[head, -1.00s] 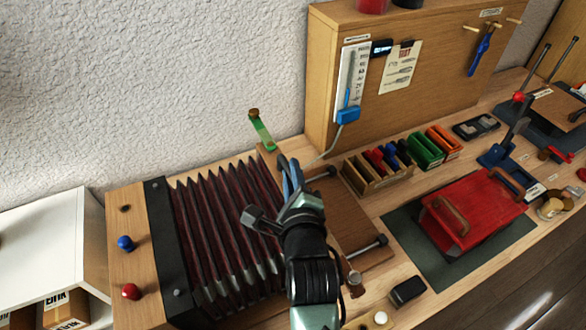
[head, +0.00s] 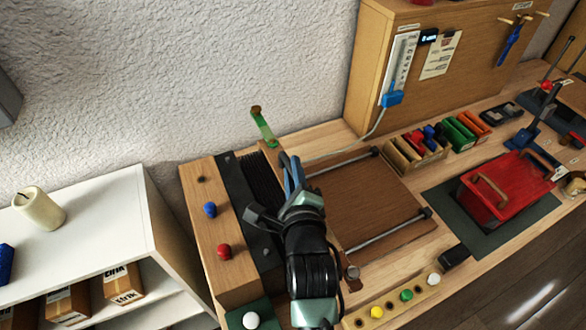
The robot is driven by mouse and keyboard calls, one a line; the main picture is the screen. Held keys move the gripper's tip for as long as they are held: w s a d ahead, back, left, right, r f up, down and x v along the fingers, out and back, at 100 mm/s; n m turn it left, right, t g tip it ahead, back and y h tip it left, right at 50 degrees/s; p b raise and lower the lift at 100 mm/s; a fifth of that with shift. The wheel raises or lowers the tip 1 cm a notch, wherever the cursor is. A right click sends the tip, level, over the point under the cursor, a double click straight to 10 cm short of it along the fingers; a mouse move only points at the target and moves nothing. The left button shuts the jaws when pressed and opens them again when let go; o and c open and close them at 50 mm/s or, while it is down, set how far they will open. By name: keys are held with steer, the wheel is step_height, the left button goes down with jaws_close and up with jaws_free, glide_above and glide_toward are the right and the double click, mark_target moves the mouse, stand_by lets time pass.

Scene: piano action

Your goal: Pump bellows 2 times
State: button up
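The bellows (head: 264,178) lies on the bench, its dark folds squeezed tight beside a black end plate (head: 242,200) on a wooden end block (head: 199,205). A green upright piece with a brown top (head: 263,126) stands at the far end of the folds. My gripper (head: 285,185) is at the right side of the folded bellows. My arm hides the near part of the folds and whatever the fingers touch. I cannot tell whether the fingers are open or shut.
A brown board (head: 365,205) with two metal rails (head: 388,234) lies bare to the right. A red case (head: 500,190) sits farther right. Coloured knobs (head: 406,295) line the front. A white shelf (head: 90,220) stands left and a wooden panel (head: 440,75) behind.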

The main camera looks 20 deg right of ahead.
steer(key=o, duration=0.4)
steer(key=shift+a+f, duration=0.1)
steer(key=shift+a, duration=0.3)
steer(key=shift+o, duration=0.2)
steer(key=shift+d, duration=0.15)
steer(key=b+v, duration=0.1)
steer(key=v, duration=1.2)
steer(key=shift+b, duration=0.3)
steer(key=shift+w, duration=0.1)
